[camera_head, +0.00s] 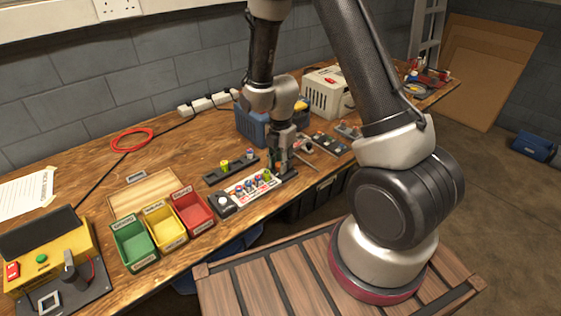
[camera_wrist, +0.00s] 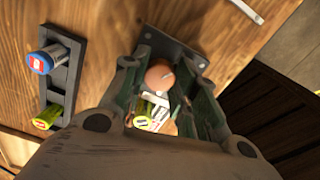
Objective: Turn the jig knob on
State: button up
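The jig knob (camera_wrist: 160,73) is a round orange-brown knob with a light mark on its top, on a dark mounting plate (camera_wrist: 184,50) in the wrist view. My gripper (camera_wrist: 160,78) is over it with its green-padded fingers apart, one on each side of the knob. Some gap shows beside the knob, and I cannot tell if either finger touches it. In the head view my gripper (camera_head: 281,164) points down at the right end of the white battery jig (camera_head: 247,189), and the knob is hidden there.
A dark rack (camera_head: 216,177) with batteries stands behind the jig. Green (camera_head: 134,243), yellow (camera_head: 164,228) and red (camera_head: 193,212) bins stand at the left. A blue crate (camera_head: 249,127) and a cream box (camera_head: 326,95) stand behind my gripper. The bench's front edge is close.

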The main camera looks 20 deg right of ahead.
jog(key=shift+m, duration=0.3)
jog(key=m, duration=1.3)
jog(key=shift+m, duration=0.4)
jog(key=m, duration=0.4)
jog(key=shift+s+m, duration=0.1)
jog(key=shift+m, duration=2.7)
